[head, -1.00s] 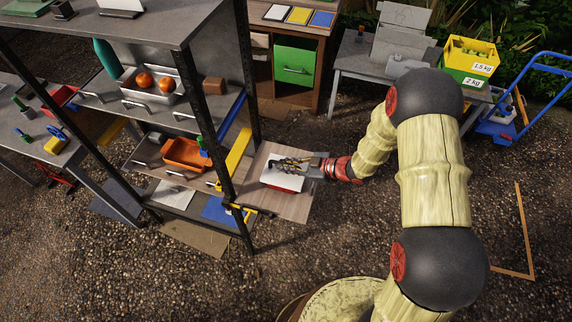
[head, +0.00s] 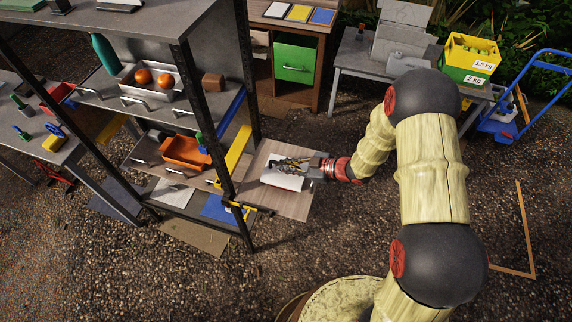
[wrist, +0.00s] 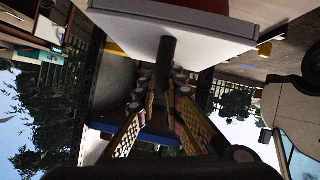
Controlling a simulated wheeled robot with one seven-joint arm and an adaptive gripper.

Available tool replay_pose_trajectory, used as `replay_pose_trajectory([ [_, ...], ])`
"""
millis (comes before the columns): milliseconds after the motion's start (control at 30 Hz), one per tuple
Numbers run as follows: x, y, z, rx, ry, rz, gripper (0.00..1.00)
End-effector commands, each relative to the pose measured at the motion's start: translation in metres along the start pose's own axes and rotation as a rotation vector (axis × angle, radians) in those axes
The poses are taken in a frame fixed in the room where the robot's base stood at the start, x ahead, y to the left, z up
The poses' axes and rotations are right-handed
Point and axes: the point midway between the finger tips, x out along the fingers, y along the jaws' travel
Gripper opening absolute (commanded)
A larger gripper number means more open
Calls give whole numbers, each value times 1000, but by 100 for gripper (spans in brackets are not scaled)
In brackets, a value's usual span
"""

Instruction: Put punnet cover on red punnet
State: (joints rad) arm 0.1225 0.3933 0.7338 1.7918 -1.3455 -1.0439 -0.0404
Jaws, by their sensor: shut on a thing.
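The white punnet cover (wrist: 180,40) fills the top of the wrist view as a flat slab with a dark upright knob (wrist: 167,62). My gripper (wrist: 168,95) is shut on that knob. A red edge, likely the red punnet (wrist: 205,8), shows beyond the cover at the top of the wrist view. I cannot tell whether they touch. In the head view the cover (head: 281,180) is a white patch over the wooden board beside the shelf, with my gripper (head: 297,165) over it. The punnet is hidden there.
The wooden board (head: 290,206) juts from the shelf's right side, close to a dark post (head: 219,150). A metal tray (head: 150,92) with orange fruit stands higher. Gravel in front is clear.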

Motion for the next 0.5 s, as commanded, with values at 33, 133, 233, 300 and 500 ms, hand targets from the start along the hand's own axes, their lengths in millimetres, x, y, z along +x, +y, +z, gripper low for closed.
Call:
replay_pose_trajectory([
  [33,1,0,2,0,0,0,0],
  [133,2,-1,3,0,0,0,0],
  [233,1,-1,2,0,0,0,0],
  [300,1,-1,2,0,0,0,0],
  [500,1,-1,2,0,0,0,20],
])
